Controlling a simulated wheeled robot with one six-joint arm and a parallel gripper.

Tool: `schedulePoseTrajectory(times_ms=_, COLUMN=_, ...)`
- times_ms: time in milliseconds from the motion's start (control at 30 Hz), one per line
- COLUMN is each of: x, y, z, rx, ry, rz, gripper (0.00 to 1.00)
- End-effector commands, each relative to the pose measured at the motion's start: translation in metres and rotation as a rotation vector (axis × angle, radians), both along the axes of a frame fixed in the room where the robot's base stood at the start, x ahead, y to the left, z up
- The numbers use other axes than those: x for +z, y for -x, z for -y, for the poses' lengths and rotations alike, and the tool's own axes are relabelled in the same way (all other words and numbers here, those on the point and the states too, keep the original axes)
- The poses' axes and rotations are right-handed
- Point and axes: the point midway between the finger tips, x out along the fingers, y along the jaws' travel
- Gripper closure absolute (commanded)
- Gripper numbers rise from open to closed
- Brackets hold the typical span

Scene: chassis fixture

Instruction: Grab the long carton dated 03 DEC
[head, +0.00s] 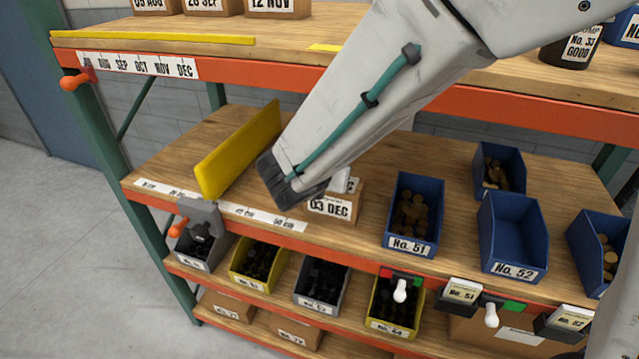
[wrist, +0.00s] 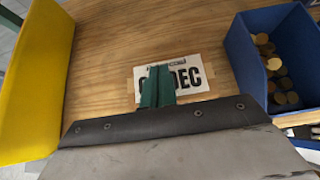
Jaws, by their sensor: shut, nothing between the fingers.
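The long carton dated 03 DEC (head: 347,210) sits on the middle shelf near its front edge, its label facing forward. My arm covers much of its top and rear in the head view. In the wrist view its label (wrist: 195,77) lies straight ahead, with the green fingers covering part of the number; the carton's edges are hard to make out. My gripper (wrist: 157,84) is shut and empty, its fingers together in front of the label. I cannot tell whether they touch it. In the head view the fingertips are hidden behind my arm's dark cuff.
A yellow divider (head: 238,150) stands left of the carton, also in the wrist view (wrist: 32,80). Blue bin No. 51 (head: 412,240) stands close on the right, blue bin No. 52 (head: 514,265) farther right. An orange beam (head: 480,105) and upper shelf run above; several bins sit below.

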Motion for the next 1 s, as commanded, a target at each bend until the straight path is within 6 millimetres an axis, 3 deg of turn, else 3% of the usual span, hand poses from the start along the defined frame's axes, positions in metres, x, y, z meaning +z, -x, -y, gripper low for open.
schedulePoseTrajectory(times_ms=167, x=-0.002, y=-0.024, z=0.009, rx=-0.002, ry=0.000, rz=-0.001, gripper=1.00)
schedulePoseTrajectory(times_ms=333, x=-0.015, y=-0.022, z=0.008, rx=0.000, ry=0.001, rz=-0.001, gripper=1.00)
schedulePoseTrajectory(times_ms=667, x=-0.020, y=-0.020, z=0.009, rx=-0.002, ry=0.000, rz=-0.007, gripper=1.00)
schedulePoseTrajectory(times_ms=767, x=-0.021, y=-0.014, z=0.006, rx=0.000, ry=0.000, rz=-0.010, gripper=1.00)
schedulePoseTrajectory(times_ms=1000, x=-0.022, y=0.027, z=-0.011, rx=0.003, ry=0.001, rz=-0.013, gripper=1.00)
